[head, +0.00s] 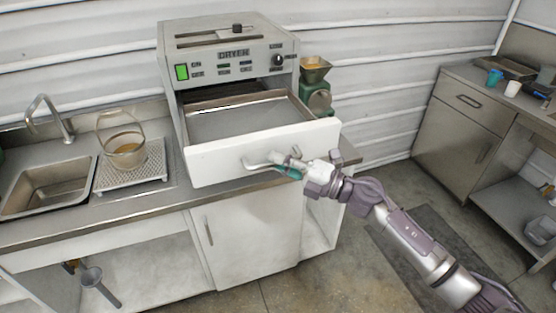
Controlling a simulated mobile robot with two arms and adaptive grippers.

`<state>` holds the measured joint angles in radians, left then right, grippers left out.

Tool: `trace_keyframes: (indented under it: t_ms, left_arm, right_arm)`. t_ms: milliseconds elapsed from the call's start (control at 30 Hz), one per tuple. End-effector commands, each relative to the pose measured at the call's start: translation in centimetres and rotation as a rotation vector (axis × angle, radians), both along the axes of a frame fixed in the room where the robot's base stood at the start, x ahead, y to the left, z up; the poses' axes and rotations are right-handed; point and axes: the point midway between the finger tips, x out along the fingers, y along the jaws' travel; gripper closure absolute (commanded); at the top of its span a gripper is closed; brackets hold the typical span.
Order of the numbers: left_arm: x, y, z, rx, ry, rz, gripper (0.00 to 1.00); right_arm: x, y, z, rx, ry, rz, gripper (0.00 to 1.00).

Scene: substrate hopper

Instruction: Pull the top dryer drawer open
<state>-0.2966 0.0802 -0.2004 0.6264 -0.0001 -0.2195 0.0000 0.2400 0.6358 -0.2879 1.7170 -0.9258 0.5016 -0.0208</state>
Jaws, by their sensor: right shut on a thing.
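The grey dryer (222,38) stands on the counter, with a green switch and a knob on its front panel. Its top drawer (225,160) stands well out of the body, and the tray inside the drawer shows. A light bar handle (252,162) runs across the white drawer front. My right gripper (284,165) is at the right part of this handle and is shut on it. The fingers hide that part of the handle. My left gripper is not in view.
Cabinets (466,125) stand at the right, with open floor between.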

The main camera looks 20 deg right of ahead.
Motion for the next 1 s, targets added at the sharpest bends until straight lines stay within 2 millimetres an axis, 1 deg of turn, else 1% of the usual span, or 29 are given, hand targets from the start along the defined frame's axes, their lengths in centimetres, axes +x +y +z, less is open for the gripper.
trace_keyframes:
  t_ms: [333,367,500,533,733,833,933,1000]
  left_arm:
    - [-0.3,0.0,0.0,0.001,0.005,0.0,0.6]
    - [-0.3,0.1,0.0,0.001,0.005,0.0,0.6]
    - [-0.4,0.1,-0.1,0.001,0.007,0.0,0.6]
    - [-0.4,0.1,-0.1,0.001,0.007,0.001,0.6]
    - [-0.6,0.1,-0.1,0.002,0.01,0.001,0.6]
    - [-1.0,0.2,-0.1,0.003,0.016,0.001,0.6]
    - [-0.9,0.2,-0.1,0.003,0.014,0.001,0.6]
    - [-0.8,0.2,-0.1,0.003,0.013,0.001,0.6]
  right_arm:
    - [-0.1,0.0,0.0,0.0,0.0,0.0,1.0]
    - [-0.1,0.0,0.0,0.0,0.0,0.0,0.85]
    - [0.0,0.0,0.0,0.0,0.0,0.0,0.62]
    - [0.0,0.0,0.0,0.0,0.0,0.0,0.61]
    - [0.0,0.0,0.0,0.0,0.0,0.0,0.61]
    - [-0.1,-0.1,-0.1,-0.001,0.001,-0.001,0.61]
    - [-0.6,-0.7,-0.3,-0.001,0.003,0.0,0.61]
    - [-1.3,-1.5,-0.4,-0.002,0.003,-0.001,0.61]
